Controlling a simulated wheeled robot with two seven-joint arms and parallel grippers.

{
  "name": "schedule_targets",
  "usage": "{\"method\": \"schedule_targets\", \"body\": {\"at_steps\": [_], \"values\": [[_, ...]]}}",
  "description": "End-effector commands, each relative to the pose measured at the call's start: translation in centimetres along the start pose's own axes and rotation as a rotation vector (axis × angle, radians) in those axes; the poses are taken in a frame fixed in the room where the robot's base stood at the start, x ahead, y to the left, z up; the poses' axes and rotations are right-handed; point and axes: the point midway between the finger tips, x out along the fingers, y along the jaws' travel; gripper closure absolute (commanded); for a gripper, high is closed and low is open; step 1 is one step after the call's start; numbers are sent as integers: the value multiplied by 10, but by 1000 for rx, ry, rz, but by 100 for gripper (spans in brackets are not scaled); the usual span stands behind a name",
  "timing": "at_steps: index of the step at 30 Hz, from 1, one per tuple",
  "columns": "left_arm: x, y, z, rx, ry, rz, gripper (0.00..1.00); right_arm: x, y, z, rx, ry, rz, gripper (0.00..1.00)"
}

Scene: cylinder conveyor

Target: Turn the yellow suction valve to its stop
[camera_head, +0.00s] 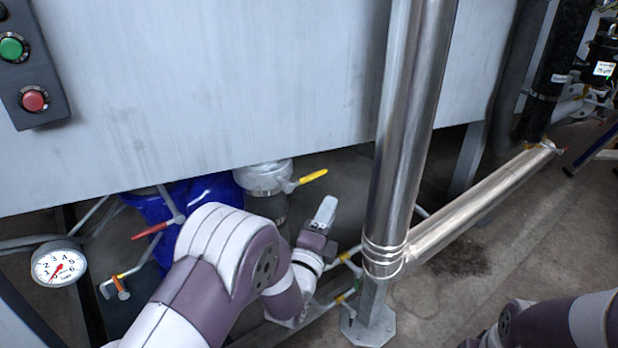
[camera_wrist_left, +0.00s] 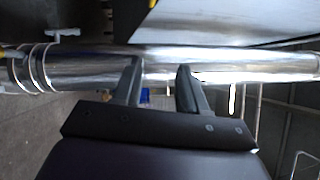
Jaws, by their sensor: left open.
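The yellow valve handle (camera_head: 313,176) sticks out to the right of a pale pipe fitting (camera_head: 263,177), below the grey panel. I take it to be the suction valve. My left gripper (camera_head: 326,212) is below and slightly right of this handle, apart from it in the picture. In the left wrist view its two fingers (camera_wrist_left: 158,78) are spread with nothing gripped between them, and the steel pipe lies beyond them. A small yellow bit (camera_wrist_left: 152,4) shows at the top edge there; I cannot tell whether it is the handle. My right arm shows at the lower right, without its gripper.
A vertical steel pipe (camera_head: 408,130) stands just right of my left gripper, joined to a second pipe (camera_head: 485,205). A red handle (camera_head: 150,230), an orange handle (camera_head: 122,289) and a gauge (camera_head: 59,265) are left. A button box (camera_head: 32,65) is upper left.

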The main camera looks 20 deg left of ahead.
Motion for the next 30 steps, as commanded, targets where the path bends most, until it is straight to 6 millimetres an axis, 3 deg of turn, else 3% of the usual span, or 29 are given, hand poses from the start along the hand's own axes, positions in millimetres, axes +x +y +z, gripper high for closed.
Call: {"method": "schedule_targets", "body": {"at_steps": [3, 6, 21, 30], "values": [[-18, 14, 38, 40, -180, 55, 58, 1, 0, 0, 0, 0, 0, 0], [-15, 14, 49, 70, -227, 55, 58, 4, 0, 0, 0, 0, 0, 0], [91, 21, 72, 72, -222, 53, 58, 34, 0, 4, 0, 0, 0, 0], [104, 19, 75, 73, -221, 56, 58, 35, 0, 4, 0, 0, 0, 0]]}}
